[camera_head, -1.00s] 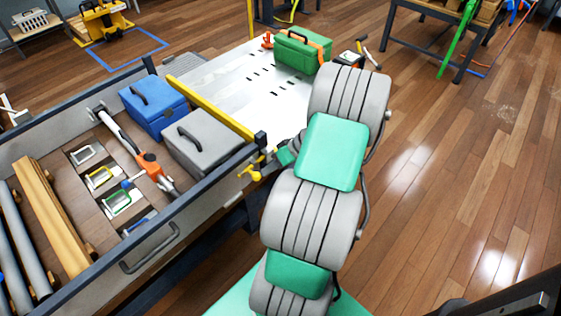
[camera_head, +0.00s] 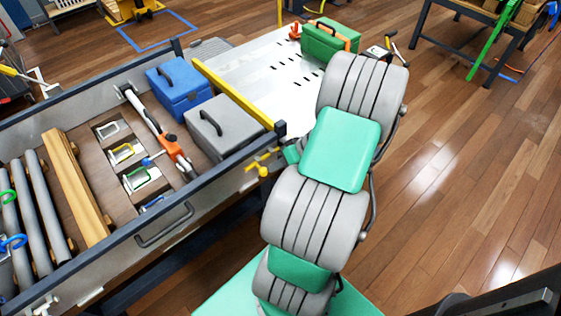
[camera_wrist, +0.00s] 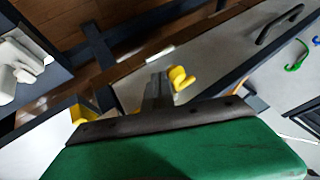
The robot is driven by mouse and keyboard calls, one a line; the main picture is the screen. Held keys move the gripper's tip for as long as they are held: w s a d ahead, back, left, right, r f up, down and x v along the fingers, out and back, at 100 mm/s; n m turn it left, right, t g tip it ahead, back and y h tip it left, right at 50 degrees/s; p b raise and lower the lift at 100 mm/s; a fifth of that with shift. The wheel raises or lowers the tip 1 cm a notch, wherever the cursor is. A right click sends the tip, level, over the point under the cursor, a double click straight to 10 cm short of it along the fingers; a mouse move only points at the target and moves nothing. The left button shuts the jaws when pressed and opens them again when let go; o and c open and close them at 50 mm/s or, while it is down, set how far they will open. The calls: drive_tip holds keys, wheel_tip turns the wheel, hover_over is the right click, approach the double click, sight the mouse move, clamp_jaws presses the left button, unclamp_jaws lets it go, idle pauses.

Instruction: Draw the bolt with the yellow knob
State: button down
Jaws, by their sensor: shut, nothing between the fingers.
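The yellow knob (camera_head: 264,171) of the bolt shows on the outer side of the drawer-like wagon, below the dark corner post and the end of the yellow bar. Yellow bolt parts lie just above it. In the wrist view the knob (camera_wrist: 181,77) is close to the right of my fingertips. My gripper (camera_wrist: 158,78) is shut and empty, its dark fingers together beside the knob. I cannot tell whether they touch it. In the head view my arm hides most of the gripper.
The walled bed holds a blue box (camera_head: 178,86), a grey box (camera_head: 222,127), wooden beams (camera_head: 75,185) and grey pipes. A yellow bar (camera_head: 233,92) separates it from a white deck with a green case (camera_head: 330,40). Floor on the right is open.

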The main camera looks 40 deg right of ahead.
drive_tip(key=s+d+r, duration=0.6)
drive_tip(key=d+r, duration=0.1)
drive_tip(key=shift+d, duration=0.35)
drive_tip(key=shift+s, duration=0.1)
